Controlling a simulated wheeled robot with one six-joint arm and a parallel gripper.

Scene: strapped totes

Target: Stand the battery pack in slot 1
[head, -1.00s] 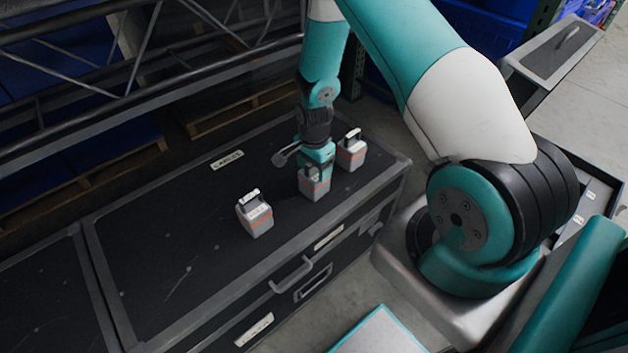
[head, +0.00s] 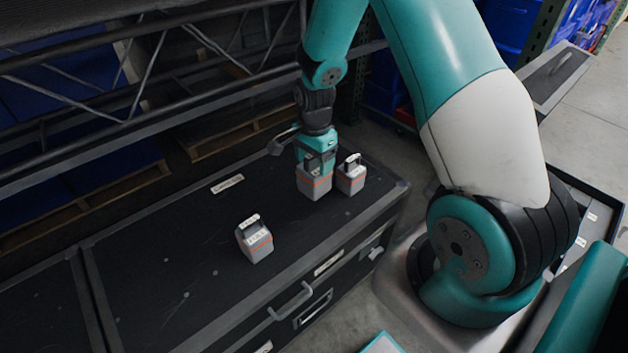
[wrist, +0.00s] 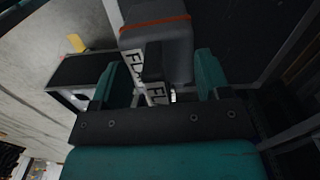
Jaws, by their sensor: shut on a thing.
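My gripper (head: 317,160) is shut on a grey battery pack (head: 314,183) with an orange stripe, and holds it by the handle above the black case top. In the wrist view the jaws (wrist: 158,82) close around the handle of this pack (wrist: 160,35); its white label shows letters like "FL", the rest hidden. A second similar pack (head: 351,176) stands just right of the held one, partly overlapped by it in the head view. A third pack (head: 255,242) stands upright farther left and nearer. I cannot make out a slot marked 1.
The black case top (head: 170,250) has free room at left and carries a small white label (head: 227,184). A dark open tray (head: 598,200) with small white labels lies at right, partly hidden by my arm. A metal truss (head: 140,75) runs behind the case.

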